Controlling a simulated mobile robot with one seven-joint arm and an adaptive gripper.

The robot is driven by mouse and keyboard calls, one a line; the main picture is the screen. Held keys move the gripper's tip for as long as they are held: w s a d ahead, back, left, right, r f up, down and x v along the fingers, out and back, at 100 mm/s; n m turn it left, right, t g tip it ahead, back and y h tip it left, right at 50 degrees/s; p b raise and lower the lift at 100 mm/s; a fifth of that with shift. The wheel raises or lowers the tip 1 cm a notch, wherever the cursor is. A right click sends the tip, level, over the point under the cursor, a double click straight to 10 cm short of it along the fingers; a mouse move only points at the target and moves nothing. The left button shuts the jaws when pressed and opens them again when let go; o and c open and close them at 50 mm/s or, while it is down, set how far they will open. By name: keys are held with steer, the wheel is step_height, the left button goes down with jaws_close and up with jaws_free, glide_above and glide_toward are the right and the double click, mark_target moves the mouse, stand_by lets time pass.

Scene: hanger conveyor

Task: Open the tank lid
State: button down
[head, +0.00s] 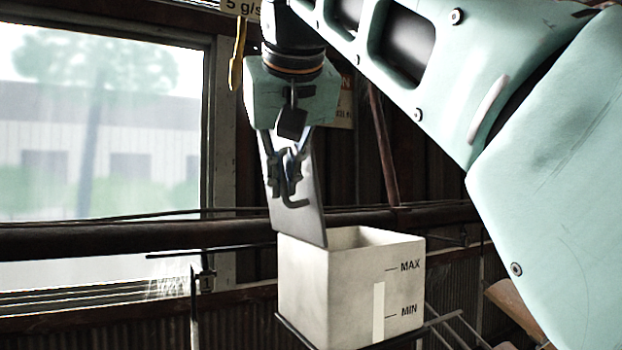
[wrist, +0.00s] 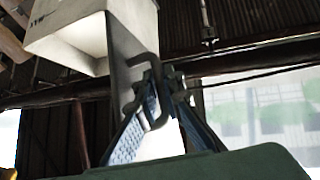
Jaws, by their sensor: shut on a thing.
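The tank (head: 345,290) is a pale box with MAX and MIN marks, standing below my gripper in the head view. Its top is open at the right, and part of its inner wall shows. The grey lid (head: 313,205) stands steeply upright at the tank's left edge. My gripper (head: 289,172) points down and is shut on the lid's dark bent handle (head: 296,203). In the wrist view the gripper's fingers (wrist: 163,88) meet at the handle (wrist: 155,115), with the lid plate (wrist: 122,62) beside them and the tank (wrist: 90,30) at the top left.
A window (head: 100,130) fills the left of the head view. A dark horizontal pipe (head: 130,238) runs behind the tank. A sign (head: 242,8) and a yellow hanging item (head: 237,58) are near the top. A thin metal stand (head: 195,290) is left of the tank.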

steer(key=shift+f, duration=0.15)
stand_by(0.3)
steer(key=c, duration=2.3)
jaws_free()
steer(key=shift+v, duration=3.8)
